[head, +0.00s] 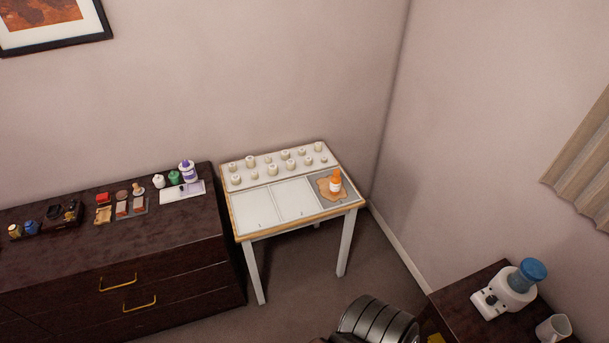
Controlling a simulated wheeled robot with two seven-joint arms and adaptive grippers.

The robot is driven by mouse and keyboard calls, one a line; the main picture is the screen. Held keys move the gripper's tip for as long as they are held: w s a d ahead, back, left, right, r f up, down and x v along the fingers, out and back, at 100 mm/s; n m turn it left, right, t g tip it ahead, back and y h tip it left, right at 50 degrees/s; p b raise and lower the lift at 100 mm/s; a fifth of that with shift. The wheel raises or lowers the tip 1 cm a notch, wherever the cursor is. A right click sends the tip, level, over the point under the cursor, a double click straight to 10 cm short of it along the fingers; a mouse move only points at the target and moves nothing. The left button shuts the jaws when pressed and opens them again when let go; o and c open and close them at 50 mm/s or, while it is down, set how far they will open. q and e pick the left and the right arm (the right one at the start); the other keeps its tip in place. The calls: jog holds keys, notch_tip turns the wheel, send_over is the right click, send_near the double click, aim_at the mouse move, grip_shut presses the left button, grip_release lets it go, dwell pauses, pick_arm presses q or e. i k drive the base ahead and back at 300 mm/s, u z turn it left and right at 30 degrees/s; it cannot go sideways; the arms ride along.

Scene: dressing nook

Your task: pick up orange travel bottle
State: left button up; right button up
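The orange travel bottle (335,182) stands upright on the right part of a small light table (241,237) in the corner. It has an orange top and a pale label on its body. It sits on a tan, irregular patch (323,190) within a grey panel. Nothing covers the bottle. Neither of my grippers is in view. A dark ribbed metal part at the bottom edge looks like part of my arm.
Several small cream pieces stand on a raised white strip (262,178) behind the bottle. A dark dresser (170,235) with cosmetics stands left. A dark cabinet (462,300) at lower right holds a blue-topped dispenser (519,287) and white jug (553,328). Floor before the table is clear.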

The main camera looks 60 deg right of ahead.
aim_at(335, 184)
jog(key=z, duration=0.15)
jog(key=i, duration=0.85)
jog(key=z, duration=1.3)
jog(key=i, duration=0.75)
jog(key=z, duration=0.8)
